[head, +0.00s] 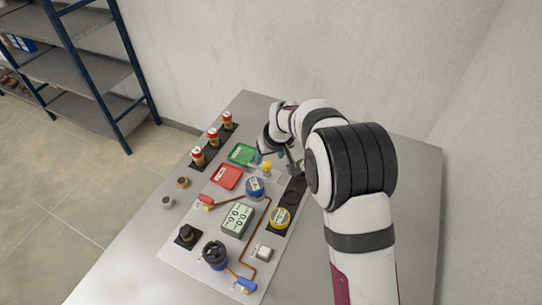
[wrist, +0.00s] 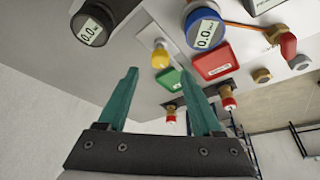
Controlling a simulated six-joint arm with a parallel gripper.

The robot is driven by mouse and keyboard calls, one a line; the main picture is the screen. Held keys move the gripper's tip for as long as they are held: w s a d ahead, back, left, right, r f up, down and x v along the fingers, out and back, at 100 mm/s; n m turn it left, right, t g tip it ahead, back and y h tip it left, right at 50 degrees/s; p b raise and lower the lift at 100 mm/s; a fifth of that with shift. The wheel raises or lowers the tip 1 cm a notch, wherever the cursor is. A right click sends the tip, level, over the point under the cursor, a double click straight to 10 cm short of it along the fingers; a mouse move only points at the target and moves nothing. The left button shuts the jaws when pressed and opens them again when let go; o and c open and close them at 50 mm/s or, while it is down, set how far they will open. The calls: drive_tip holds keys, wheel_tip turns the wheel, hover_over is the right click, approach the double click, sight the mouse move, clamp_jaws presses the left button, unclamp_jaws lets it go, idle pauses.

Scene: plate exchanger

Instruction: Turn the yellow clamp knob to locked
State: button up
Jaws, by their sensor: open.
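The small yellow knob (head: 266,165) stands on the grey panel near its far side, beside the blue gauge; it also shows in the wrist view (wrist: 160,56), upper middle. Its lock marking cannot be read. My gripper (wrist: 158,72) is open and empty, with two teal fingers spread apart. In the wrist view the knob appears between and just beyond the fingertips, with no visible contact. In the head view my gripper (head: 284,159) is just right of the knob, partly hidden by my wrist.
A blue gauge (head: 255,187), green tray (head: 242,154) and red tray (head: 226,177) surround the knob. A dark gauge (wrist: 92,26) is at the wrist view's upper left. Several red-capped valves (head: 213,137) line the panel's left edge. A yellow-rimmed gauge (head: 280,217) sits nearer.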

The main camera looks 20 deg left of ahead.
sight(267, 164)
drive_tip(key=x, duration=0.5)
drive_tip(key=shift+f, duration=0.3)
clamp_jaws()
